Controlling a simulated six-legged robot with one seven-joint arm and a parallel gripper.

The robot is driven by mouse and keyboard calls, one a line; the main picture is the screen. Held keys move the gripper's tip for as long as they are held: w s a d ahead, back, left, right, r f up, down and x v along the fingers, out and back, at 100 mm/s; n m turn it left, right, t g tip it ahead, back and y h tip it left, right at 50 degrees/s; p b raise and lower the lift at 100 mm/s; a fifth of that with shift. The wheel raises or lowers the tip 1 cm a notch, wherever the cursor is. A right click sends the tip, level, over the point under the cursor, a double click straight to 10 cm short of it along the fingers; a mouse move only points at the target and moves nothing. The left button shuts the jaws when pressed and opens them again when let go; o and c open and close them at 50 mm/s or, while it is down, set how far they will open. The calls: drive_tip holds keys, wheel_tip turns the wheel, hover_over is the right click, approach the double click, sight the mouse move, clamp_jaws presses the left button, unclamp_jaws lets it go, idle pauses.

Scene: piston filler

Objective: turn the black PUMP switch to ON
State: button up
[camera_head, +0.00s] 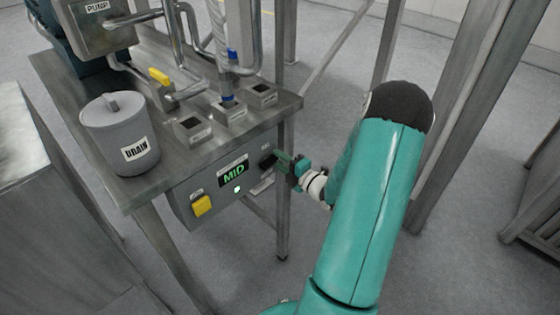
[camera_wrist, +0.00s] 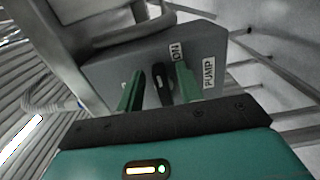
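The black PUMP switch (camera_head: 268,160) sits at the right end of the grey control panel's front face in the head view. In the wrist view the black switch (camera_wrist: 163,85) shows with a small light mark on it, and the ON label and PUMP label (camera_wrist: 209,73) are beside it. My gripper (camera_head: 287,165) is at the panel in front of the switch. In the wrist view my gripper's green fingers (camera_wrist: 160,80) stand apart on either side of the switch, with a visible gap to it. I cannot tell how deep the fingers reach along it.
The control panel (camera_head: 216,192) also carries a yellow switch (camera_head: 202,206), a display (camera_head: 233,174) reading MID and a lit green light (camera_head: 237,189). A grey DRAIN pot (camera_head: 117,128) stands on the metal table above. A table leg (camera_head: 282,220) is below my gripper.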

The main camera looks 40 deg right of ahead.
drive_tip(key=s, duration=1.3)
drive_tip(key=shift+s+d, duration=0.15)
drive_tip(key=shift+s, duration=0.05)
